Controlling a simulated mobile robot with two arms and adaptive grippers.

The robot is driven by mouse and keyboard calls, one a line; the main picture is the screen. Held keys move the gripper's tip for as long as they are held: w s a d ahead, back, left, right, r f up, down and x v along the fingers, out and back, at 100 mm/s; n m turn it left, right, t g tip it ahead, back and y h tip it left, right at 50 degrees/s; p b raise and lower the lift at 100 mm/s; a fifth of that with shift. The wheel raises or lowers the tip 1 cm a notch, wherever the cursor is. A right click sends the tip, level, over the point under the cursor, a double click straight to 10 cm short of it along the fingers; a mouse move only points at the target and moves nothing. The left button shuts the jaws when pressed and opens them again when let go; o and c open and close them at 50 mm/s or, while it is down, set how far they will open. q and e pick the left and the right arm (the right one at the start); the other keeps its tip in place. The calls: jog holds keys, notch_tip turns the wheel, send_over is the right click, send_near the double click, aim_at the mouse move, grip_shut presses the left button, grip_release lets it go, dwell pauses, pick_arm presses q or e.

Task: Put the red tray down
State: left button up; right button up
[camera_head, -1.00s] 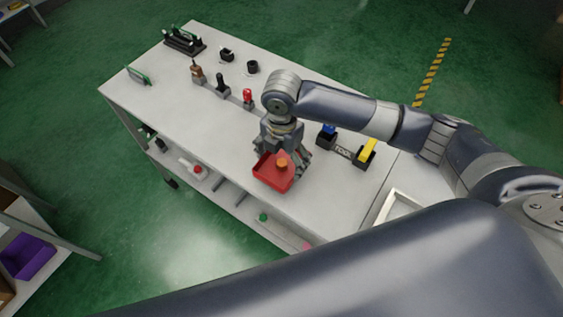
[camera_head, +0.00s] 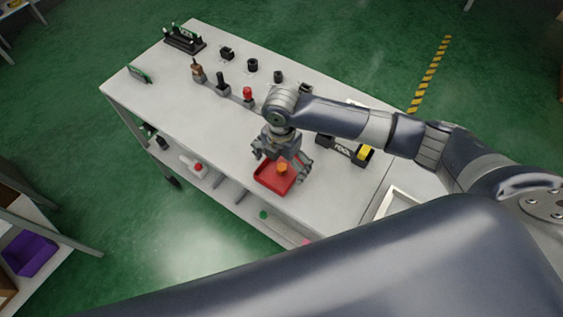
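The red tray (camera_head: 268,182) sits on the grey-white table (camera_head: 185,112) near its front edge and looks level. A small orange round piece (camera_head: 282,168) shows in the tray. My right gripper (camera_head: 281,166) is just above and behind the tray, pointing down. Its fingers are spread wide, one to each side, and look open; whether a finger still touches the rim is hard to tell. My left gripper is not in view.
A red-topped lever (camera_head: 248,94), a black lever (camera_head: 222,84) and a brown one (camera_head: 198,72) stand behind left. A black tool holder (camera_head: 341,148) with a yellow piece (camera_head: 364,152) is to the right. The table left of the tray is clear.

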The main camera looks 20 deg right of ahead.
jog(key=shift+r, duration=0.1)
notch_tip(320, 180, up, 12)
jog(key=b, duration=0.2)
dwell(0.4)
dwell(0.4)
